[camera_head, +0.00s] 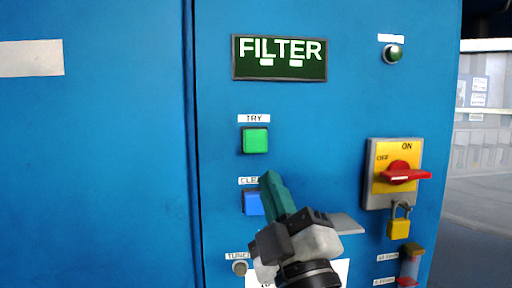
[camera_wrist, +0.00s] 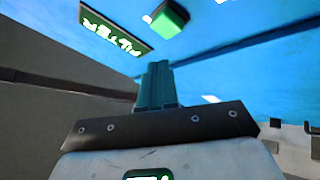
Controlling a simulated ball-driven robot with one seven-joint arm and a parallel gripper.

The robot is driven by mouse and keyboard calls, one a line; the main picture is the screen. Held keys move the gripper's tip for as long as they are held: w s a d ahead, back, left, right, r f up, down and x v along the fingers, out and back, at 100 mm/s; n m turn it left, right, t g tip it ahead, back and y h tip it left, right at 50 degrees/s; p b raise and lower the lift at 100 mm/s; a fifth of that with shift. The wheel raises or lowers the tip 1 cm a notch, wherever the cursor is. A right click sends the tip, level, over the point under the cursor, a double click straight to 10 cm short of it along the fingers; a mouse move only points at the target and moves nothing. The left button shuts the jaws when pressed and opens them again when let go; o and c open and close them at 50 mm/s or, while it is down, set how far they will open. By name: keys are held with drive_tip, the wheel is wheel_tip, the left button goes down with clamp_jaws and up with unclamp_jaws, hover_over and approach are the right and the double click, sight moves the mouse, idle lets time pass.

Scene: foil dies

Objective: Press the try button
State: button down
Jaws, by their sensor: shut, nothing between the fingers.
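The try button (camera_head: 255,141) is a green square under a white label reading TRY, on the blue cabinet front. It also shows in the wrist view (camera_wrist: 169,18) at the top, beyond my fingers. My gripper (camera_head: 267,178) is shut and empty, with its teal fingertips below and slightly right of the try button in the head view. The tips overlap the blue clear button (camera_head: 252,203) and its label in that view. A gap shows between the tips and the green button in both views.
A FILTER display (camera_head: 280,58) sits above the button. A yellow switch plate (camera_head: 394,172) with a red handle stands at the right, with a yellow padlock (camera_head: 399,229) below. A small knob (camera_head: 239,268) is at lower left. The cabinet face around the try button is flat.

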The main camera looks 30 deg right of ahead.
drive_tip(key=shift+n+t+y, duration=0.4)
drive_tip(key=shift+n+t, duration=0.3)
drive_tip(key=shift+t, duration=0.2)
drive_tip(key=r, duration=0.1)
drive_tip(key=s+a+r, duration=0.1)
drive_tip(key=s+r, duration=0.1)
drive_tip(key=r, duration=0.1)
drive_tip(key=shift+a+r, duration=0.1)
drive_tip(key=shift+a, duration=0.3)
drive_tip(key=b, duration=0.1)
approach(253, 131)
drive_tip(key=shift+s+r+x, duration=0.1)
drive_tip(key=shift+r+x, duration=0.05)
drive_tip(key=shift+x, duration=0.65)
drive_tip(key=shift+s+r+x, duration=0.1)
drive_tip(key=shift+s+x, duration=0.05)
drive_tip(key=shift+x, duration=0.65)
drive_tip(key=shift+s+r+x, duration=0.1)
drive_tip(key=shift+r+x, duration=0.05)
drive_tip(key=shift+x, duration=0.65)
drive_tip(key=shift+a, duration=0.2)
drive_tip(key=shift+w+d, duration=0.15)
drive_tip(key=shift+w, duration=0.25)
drive_tip(key=shift+w+d+b, duration=0.15)
drive_tip(key=shift+w+b, duration=0.25)
drive_tip(key=shift+w, duration=0.1)
drive_tip(key=shift+s, duration=0.15)
drive_tip(key=shift+s+a, duration=0.25)
drive_tip(key=shift+s, duration=0.5)
